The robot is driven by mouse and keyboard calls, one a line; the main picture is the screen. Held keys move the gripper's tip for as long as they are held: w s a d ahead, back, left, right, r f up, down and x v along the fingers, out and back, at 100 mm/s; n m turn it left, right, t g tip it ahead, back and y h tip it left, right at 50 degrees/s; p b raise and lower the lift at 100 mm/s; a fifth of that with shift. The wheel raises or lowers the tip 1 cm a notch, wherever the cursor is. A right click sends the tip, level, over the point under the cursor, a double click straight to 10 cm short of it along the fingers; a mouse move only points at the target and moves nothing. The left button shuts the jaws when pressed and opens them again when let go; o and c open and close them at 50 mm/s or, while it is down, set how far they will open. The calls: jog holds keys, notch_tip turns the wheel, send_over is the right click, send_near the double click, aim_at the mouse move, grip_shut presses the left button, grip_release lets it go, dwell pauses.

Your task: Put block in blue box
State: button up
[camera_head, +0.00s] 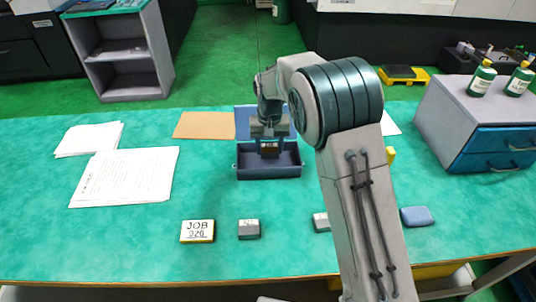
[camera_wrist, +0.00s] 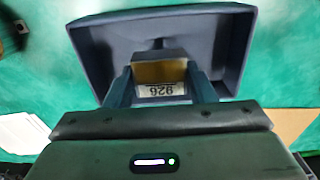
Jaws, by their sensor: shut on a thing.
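My gripper (camera_head: 269,142) is shut on a small brown block (camera_head: 270,150) with a white label. In the wrist view the block (camera_wrist: 160,75) sits between the two fingers (camera_wrist: 162,88), its label reading upside down, perhaps 926. The open blue box (camera_head: 268,172) stands on the green table, and the block is over its opening. The box's walls (camera_wrist: 95,60) surround the block in the wrist view. I cannot tell whether the block is above the rim or a little below it, or whether it touches the floor of the box.
A JOB 026 sign (camera_head: 197,231) and grey labelled blocks (camera_head: 249,229) (camera_head: 320,222) stand in front. Papers (camera_head: 125,176) lie left, a brown sheet (camera_head: 205,125) behind. A blue object (camera_head: 416,216) and a drawer cabinet (camera_head: 480,130) are at the right. The table just before the box is clear.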

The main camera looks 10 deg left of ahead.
aim_at(268, 163)
jog(key=shift+w+a+f, duration=0.1)
jog(key=shift+a+f, duration=0.2)
jog(key=shift+f, duration=1.8)
jog(key=shift+f, duration=0.1)
jog(key=shift+f, duration=0.15)
jog(key=o, duration=1.3)
jog(key=shift+d, duration=0.1)
jog(key=shift+o, duration=0.2)
